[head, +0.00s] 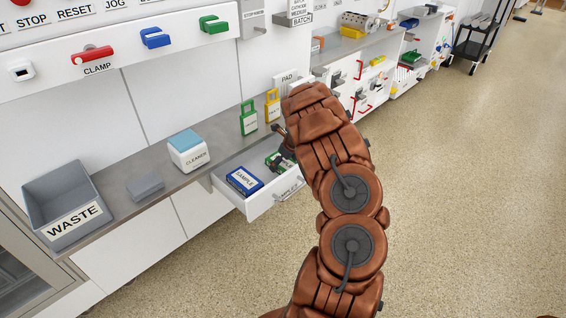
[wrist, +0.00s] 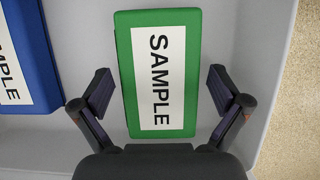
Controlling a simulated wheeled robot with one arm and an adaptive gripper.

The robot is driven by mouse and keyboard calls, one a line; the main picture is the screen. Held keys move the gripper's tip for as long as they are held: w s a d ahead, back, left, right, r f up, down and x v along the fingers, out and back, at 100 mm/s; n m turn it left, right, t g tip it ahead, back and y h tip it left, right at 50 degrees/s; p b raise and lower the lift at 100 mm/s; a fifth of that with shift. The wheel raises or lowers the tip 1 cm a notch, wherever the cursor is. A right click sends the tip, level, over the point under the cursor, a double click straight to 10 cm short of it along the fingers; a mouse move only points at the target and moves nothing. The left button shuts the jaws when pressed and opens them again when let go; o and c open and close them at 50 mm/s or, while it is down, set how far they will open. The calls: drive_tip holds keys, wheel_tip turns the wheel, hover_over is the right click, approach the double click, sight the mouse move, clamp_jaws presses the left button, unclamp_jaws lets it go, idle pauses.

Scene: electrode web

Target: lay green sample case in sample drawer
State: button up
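The green sample case (wrist: 158,72), with a white SAMPLE label, lies flat on the floor of the open sample drawer (head: 262,207). The head view shows the case (head: 275,159) towards the back right of the drawer, partly hidden by my gripper and arm. My gripper (wrist: 160,88) is open above the case, one finger on each side. In the wrist view a gap shows between each finger and the case. A blue sample case (head: 244,180) lies to the left in the same drawer and also shows in the wrist view (wrist: 28,50).
Green and yellow padlock-shaped items (head: 249,118) are behind the drawer. The floor at right is clear.

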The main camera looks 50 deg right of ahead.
idle(0.3)
drive_tip(key=v, duration=1.2)
drive_tip(key=shift+a, duration=0.15)
drive_tip(key=s+a+r+n+g, duration=0.1)
drive_tip(key=s+a+r+n, duration=0.25)
drive_tip(key=a+n, duration=0.45)
drive_tip(key=s+a+r+n+g+y, duration=0.1)
drive_tip(key=s+a+r+n, duration=0.2)
drive_tip(key=a, duration=0.8)
drive_tip(key=s+a+r+n+g, duration=0.15)
drive_tip(key=a+r+n, duration=0.35)
drive_tip(key=a, duration=0.5)
drive_tip(key=s+a+n+g, duration=0.1)
drive_tip(key=s+a+n, duration=0.4)
drive_tip(key=s, duration=0.3)
drive_tip(key=s+a+n+g, duration=0.1)
drive_tip(key=s+a+n, duration=0.3)
drive_tip(key=s+n, duration=0.4)
drive_tip(key=s+a+n+g+h, duration=0.1)
drive_tip(key=s+a+n, duration=0.4)
drive_tip(key=s+n, duration=0.2)
drive_tip(key=shift+s+a+r, duration=0.25)
drive_tip(key=shift+s+a, duration=0.05)
drive_tip(key=shift+s, duration=0.1)
